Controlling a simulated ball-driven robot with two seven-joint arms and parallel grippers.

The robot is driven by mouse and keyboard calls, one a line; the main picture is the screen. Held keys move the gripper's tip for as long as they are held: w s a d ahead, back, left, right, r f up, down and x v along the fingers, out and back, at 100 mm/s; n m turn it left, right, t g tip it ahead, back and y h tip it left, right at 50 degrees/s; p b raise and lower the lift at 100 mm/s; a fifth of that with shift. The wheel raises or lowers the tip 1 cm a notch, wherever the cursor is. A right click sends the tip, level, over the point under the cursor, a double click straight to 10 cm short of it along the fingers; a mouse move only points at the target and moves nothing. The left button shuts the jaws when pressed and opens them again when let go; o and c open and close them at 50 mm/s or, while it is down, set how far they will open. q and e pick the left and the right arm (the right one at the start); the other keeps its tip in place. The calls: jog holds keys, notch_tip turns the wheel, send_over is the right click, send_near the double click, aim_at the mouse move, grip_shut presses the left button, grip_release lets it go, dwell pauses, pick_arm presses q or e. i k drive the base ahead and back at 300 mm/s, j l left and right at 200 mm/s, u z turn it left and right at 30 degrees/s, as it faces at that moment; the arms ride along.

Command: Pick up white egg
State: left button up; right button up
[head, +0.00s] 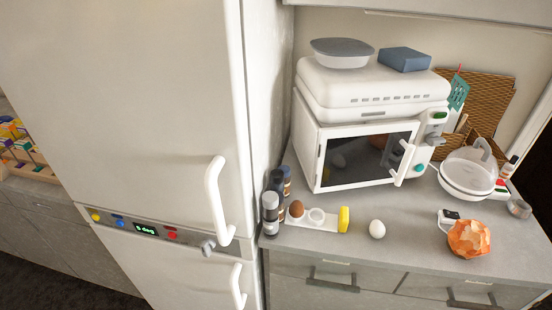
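A white egg (377,229) lies on the grey counter, just right of a white egg holder (325,224) and apart from it. The holder has a brown egg (296,209) at its left end, a round white cup or second egg in the middle and a yellow piece (344,219) at its right end. Neither of my grippers shows in the head view, so I cannot see whether they are open or shut.
A white microwave (366,153) stands behind the egg. Spice jars (271,207) stand left of the holder against the tall fridge (140,110). An orange crumpled lump (469,239) and a white pan (468,174) are to the right. Counter around the egg's right is clear.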

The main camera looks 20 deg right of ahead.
aim_at(377, 230)
jog(key=z, duration=1.5)
